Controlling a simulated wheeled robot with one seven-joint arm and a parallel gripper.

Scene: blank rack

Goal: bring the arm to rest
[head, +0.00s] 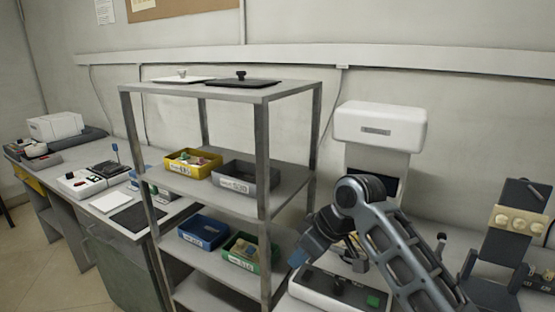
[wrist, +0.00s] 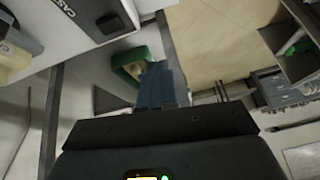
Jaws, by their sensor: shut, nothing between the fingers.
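My arm comes in from the lower right of the head view and bends at a dark elbow-like joint. My gripper (head: 297,258) hangs down and to the left of that joint, beside the rack's right side. In the wrist view my gripper (wrist: 163,84) shows its blue-grey fingers together, with nothing between them. The grey metal rack (head: 262,150) stands left of my gripper. A green bin (head: 262,262) sits on a lower shelf, and part of it shows just past my fingers in the wrist view (wrist: 122,74).
A yellow bin (head: 170,168) and a grey bin (head: 229,184) share a middle shelf. A blue bin (head: 192,240) is below. Two lids with knobs lie on top. A white machine (head: 380,125) stands behind my arm. A bench (head: 65,168) with devices runs along the left.

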